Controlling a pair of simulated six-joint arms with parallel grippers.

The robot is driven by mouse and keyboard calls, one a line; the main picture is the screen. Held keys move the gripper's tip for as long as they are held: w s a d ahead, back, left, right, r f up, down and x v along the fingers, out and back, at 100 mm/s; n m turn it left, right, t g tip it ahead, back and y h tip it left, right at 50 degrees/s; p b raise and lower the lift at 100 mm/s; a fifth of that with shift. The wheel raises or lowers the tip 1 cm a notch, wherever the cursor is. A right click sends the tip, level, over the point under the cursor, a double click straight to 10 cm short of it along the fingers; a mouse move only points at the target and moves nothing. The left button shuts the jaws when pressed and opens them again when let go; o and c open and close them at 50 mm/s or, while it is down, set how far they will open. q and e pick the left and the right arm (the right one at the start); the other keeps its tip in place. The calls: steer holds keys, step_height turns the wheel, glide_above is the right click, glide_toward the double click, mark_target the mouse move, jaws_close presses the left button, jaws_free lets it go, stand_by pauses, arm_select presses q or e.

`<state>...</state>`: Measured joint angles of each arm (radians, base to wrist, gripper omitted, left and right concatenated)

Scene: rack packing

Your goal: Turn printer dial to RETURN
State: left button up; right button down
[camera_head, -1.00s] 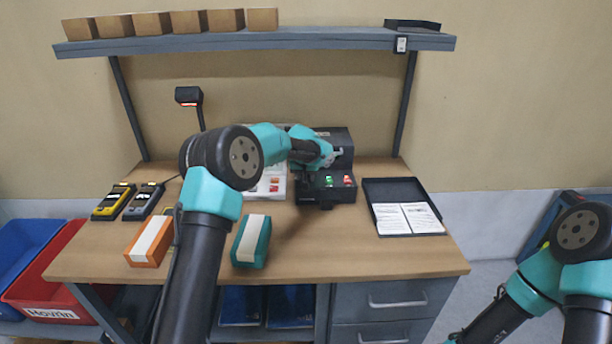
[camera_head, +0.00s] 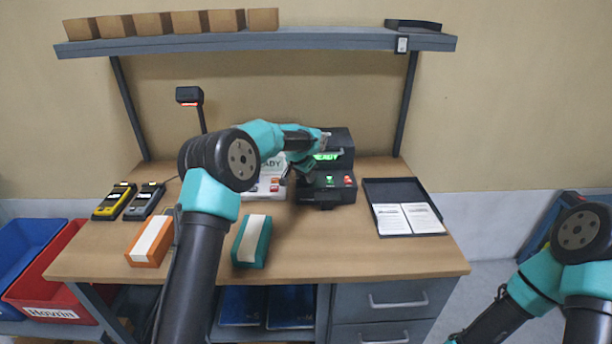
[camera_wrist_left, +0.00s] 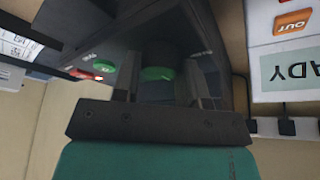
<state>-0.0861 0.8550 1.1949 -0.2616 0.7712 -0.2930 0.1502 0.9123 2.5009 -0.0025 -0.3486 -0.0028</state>
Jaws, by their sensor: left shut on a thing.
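The black printer (camera_head: 341,144) stands at the back of the bench, with a lit green READY display (camera_head: 326,156) and a green and a red button (camera_head: 347,180) on its front. My left gripper (camera_head: 299,178) is at the printer's front left. In the left wrist view my left gripper (camera_wrist_left: 161,88) has its two fingers on either side of a round dial with a green face (camera_wrist_left: 157,74), shut on it. The fingers hide the dial's sides, and I cannot read its setting. My right gripper is out of view; only its arm shows at the lower right.
A white box with READY lettering (camera_head: 270,187) stands left of the printer, close to my left gripper. A black tray (camera_head: 375,190) with papers lies to the right. Orange (camera_head: 135,258) and teal (camera_head: 239,250) boxes lie in front. Two handheld devices (camera_head: 143,203) are at left.

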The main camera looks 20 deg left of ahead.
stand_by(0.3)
arm_select(q)
steer(key=o, duration=0.9)
steer(key=v, duration=1.7)
steer(key=shift+a+r, duration=0.1)
steer(key=shift+r, duration=0.1)
